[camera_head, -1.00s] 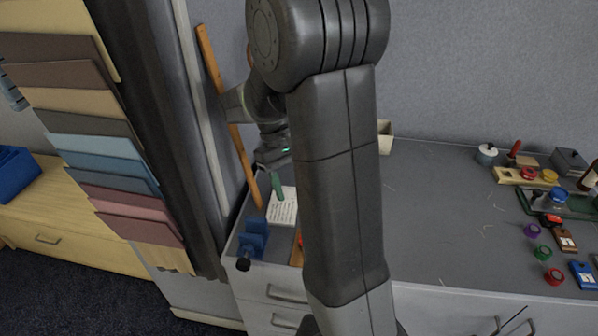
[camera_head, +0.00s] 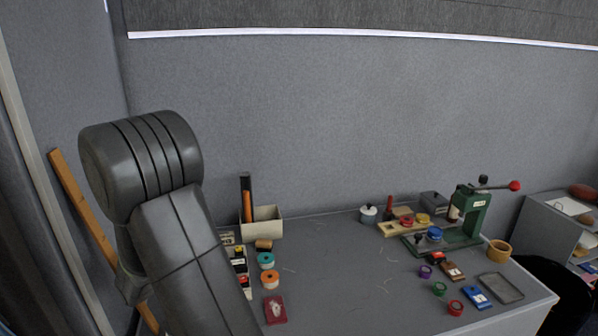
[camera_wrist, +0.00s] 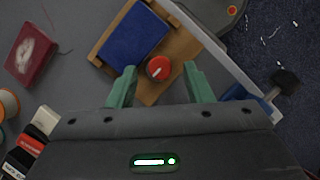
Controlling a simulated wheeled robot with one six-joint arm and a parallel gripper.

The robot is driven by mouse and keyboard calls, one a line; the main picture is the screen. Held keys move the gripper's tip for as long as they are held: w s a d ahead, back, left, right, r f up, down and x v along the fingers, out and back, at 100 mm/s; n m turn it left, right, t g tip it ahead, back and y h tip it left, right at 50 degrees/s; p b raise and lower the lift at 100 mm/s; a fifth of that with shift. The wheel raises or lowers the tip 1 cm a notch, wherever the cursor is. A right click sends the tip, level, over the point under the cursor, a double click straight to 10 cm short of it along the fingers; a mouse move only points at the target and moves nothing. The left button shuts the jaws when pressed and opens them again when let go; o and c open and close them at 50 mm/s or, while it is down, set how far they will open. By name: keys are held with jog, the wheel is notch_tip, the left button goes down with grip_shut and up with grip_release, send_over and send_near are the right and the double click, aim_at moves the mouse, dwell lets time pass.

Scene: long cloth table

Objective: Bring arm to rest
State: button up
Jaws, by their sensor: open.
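My gripper (camera_wrist: 161,86) shows in the wrist view with its two green fingers spread apart and nothing held between them. A red round knob (camera_wrist: 158,68) with a pale mark lies just beyond the gap, on or beside a wooden board (camera_wrist: 187,44) with a blue pad (camera_wrist: 134,34). I cannot tell the height of the fingers above it. In the head view my arm rises at the left, bent at the elbow, and the gripper is hidden.
The grey table (camera_head: 340,275) has a clear middle. A cream box (camera_head: 262,222) and a dark red block (camera_head: 275,309) are near the arm.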

jog(key=shift+x, duration=0.75)
jog(key=shift+r, duration=0.1)
